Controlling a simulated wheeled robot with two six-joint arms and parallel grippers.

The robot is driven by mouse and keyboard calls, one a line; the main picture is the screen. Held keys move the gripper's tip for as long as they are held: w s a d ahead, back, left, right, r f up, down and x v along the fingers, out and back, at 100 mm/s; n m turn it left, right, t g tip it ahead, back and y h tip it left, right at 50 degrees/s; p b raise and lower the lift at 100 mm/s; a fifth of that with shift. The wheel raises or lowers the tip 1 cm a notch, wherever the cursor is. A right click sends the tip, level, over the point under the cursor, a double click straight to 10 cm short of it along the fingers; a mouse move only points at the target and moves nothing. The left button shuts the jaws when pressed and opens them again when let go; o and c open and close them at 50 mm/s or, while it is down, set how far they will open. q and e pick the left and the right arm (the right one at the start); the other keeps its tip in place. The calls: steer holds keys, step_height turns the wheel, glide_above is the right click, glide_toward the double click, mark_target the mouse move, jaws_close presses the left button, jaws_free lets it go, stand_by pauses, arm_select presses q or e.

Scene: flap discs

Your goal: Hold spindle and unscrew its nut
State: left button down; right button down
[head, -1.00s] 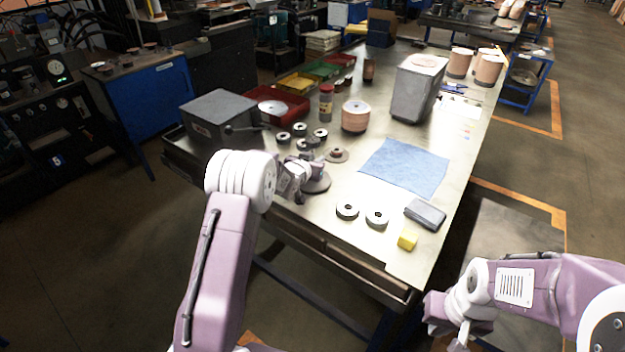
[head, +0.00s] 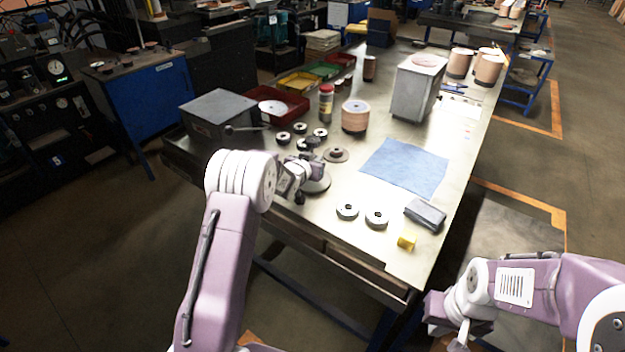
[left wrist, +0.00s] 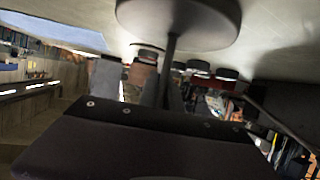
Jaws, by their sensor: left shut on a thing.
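The spindle has a round grey base (head: 318,185) on the near left part of the workbench. My left gripper (head: 308,172) is at the spindle, just above the base, and covers much of it in the head view. In the left wrist view the picture is upside down: the base (left wrist: 180,22) is at the top, and the thin rod (left wrist: 170,62) runs from it to my left gripper, which is shut on it. I cannot make out the nut clearly. My right gripper (head: 460,338) is low at the bottom right, away from the bench; its fingers are too unclear to read.
Several dark rings (head: 320,134) and a flanged disc (head: 336,154) lie close behind the spindle. Two rings (head: 376,220), a grey block (head: 425,214), a yellow block (head: 407,241) and a blue cloth (head: 405,168) lie to the right. A grey box with a lever (head: 220,112) stands left.

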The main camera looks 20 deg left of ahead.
stand_by(0.5)
arm_select(q)
steer(key=shift+w+r, duration=0.2)
steer(key=shift+r, duration=0.05)
step_height(320, 180, up, 13)
steer(key=p, duration=0.6)
steer(key=s+d+f+m+g+h, duration=0.2)
steer(key=s+d+f+m+h, duration=0.2)
steer(key=s+d, duration=0.4)
steer(key=s+d+f+m+g+h, duration=0.2)
steer(key=s+d+f+m+h, duration=0.2)
steer(key=s+d, duration=0.3)
steer(key=shift+s+d+f+b, duration=0.3)
steer(key=shift+s+d+b, duration=0.05)
steer(key=shift+s, duration=0.65)
steer(key=shift+h, duration=0.3)
